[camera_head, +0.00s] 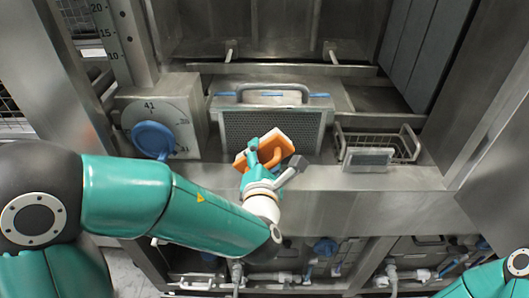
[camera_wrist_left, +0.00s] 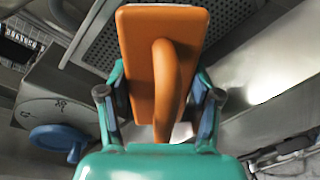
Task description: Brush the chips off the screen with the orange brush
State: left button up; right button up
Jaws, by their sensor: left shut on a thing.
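The orange brush (camera_head: 276,149) is in my left gripper (camera_head: 262,163), in front of the screen. The brush has a flat orange block and a curved handle, and the wrist view shows the block (camera_wrist_left: 185,25) between the two fingers (camera_wrist_left: 158,92). The screen (camera_head: 306,128) is a grey perforated panel standing upright under a metal handle, and its mesh also shows in the wrist view (camera_wrist_left: 112,45). The brush covers its lower middle part. I cannot make out chips on the mesh, nor whether the bristles touch it. My right gripper is out of view.
A dial box with a blue knob (camera_head: 153,139) stands left of the screen. A wire basket (camera_head: 400,146) with a grey block (camera_head: 367,160) in front is to the right. Steel posts flank the opening. Pipes and valves (camera_head: 325,246) run below the ledge.

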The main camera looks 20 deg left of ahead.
pick_arm(q)
jog(key=shift+v, duration=1.25)
jog(key=shift+s+d+f, duration=0.1)
jog(key=shift+s+f, duration=0.05)
jog(key=shift+s, duration=0.1)
